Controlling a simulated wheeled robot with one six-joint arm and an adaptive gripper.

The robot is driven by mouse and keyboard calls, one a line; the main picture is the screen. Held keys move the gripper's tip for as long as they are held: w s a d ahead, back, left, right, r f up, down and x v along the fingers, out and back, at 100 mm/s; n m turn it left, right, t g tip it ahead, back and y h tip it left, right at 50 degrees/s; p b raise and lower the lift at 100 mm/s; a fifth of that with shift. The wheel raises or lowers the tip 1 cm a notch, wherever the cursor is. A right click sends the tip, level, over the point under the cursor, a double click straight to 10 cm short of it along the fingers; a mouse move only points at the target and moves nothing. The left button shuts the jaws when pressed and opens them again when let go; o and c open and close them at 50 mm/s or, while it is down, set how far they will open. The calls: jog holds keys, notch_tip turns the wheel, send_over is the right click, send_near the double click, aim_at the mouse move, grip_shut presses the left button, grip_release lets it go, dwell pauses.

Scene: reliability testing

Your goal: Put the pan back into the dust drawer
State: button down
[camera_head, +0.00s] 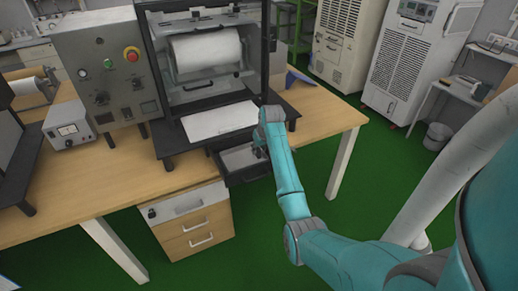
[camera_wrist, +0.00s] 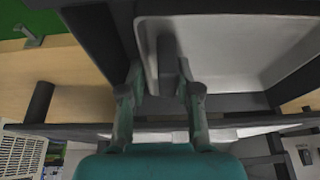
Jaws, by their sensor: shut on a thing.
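The pan is a shallow light-grey tray (camera_head: 238,158) at the open dark dust drawer (camera_head: 250,175), below the machine's front. In the wrist view the pan (camera_wrist: 235,48) has a pale rim and a grey grip piece (camera_wrist: 166,62) at one side. The drawer's dark walls (camera_wrist: 100,40) show around it. My gripper (camera_wrist: 160,82) has its two fingers on either side of the grip piece and is shut on it. In the head view my gripper (camera_head: 261,150) is at the pan's right side, partly hidden by my arm. I cannot tell whether the pan rests on the drawer floor.
The machine with a white roll (camera_head: 207,52) stands on a wooden table (camera_head: 110,165). A white plate (camera_head: 219,121) lies just above the drawer. A control box (camera_head: 110,70) is at left and a drawer cabinet (camera_head: 193,222) below. Green floor is free right of the table.

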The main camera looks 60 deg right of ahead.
jog(key=c, duration=1.1)
grip_release()
jog(key=shift+f, duration=0.1)
jog(key=v, duration=1.2)
jog(key=shift+s, duration=0.1)
